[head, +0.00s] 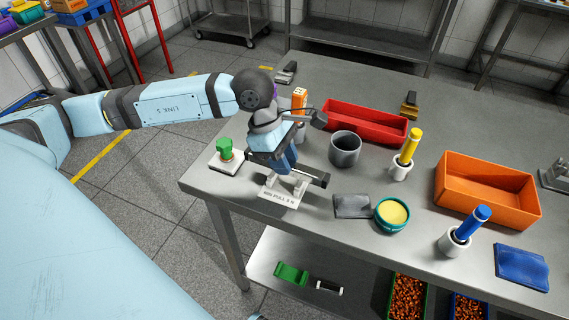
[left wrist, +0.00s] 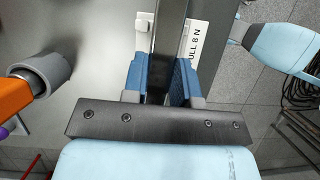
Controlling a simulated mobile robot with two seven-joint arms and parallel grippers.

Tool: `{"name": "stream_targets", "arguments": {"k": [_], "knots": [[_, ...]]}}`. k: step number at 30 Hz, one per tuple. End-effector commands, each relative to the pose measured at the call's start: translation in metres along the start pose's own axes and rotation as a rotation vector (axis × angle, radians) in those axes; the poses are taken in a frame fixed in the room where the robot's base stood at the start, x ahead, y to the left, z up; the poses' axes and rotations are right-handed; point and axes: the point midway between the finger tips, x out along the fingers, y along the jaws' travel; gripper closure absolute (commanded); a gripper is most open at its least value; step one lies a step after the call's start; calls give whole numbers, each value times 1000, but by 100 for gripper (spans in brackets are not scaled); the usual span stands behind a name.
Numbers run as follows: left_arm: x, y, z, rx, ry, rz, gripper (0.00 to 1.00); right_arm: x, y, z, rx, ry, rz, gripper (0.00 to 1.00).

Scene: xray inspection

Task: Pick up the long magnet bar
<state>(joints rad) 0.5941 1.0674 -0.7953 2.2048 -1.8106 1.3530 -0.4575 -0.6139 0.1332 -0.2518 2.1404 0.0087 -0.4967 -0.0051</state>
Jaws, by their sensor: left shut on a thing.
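The long magnet bar (head: 318,179) is a dark, straight bar. My left gripper (head: 284,164) reaches down over it, with its blue fingers shut on the bar. In the left wrist view the bar (left wrist: 169,35) runs up between the blue fingers (left wrist: 163,82). A white stand (head: 272,195) with a label reading "MIN PULL 8 N" is directly below the gripper, at the front edge of the table. Whether the bar touches the stand's supports or hangs just above them, I cannot tell. My right gripper is not in view.
A green knob on a white plate (head: 226,164) stands left of the gripper. A grey cup (head: 345,150), an orange-topped holder (head: 299,99) and a red tray (head: 362,123) are behind and right. A grey pad (head: 352,206) and a teal bowl (head: 392,225) lie close to the right.

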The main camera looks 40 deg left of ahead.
Motion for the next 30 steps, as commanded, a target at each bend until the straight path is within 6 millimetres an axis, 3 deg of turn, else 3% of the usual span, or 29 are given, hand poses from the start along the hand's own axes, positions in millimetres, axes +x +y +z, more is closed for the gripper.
{"name": "stream_targets", "arguments": {"k": [12,18,24,30], "knots": [[-104,1,44,5,-3,6,100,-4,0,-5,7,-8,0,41],[-143,0,60,4,-2,5,100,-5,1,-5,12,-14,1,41],[-162,0,67,3,-1,3,100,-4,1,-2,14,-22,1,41],[-166,0,69,2,-1,1,100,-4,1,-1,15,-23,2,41]]}}
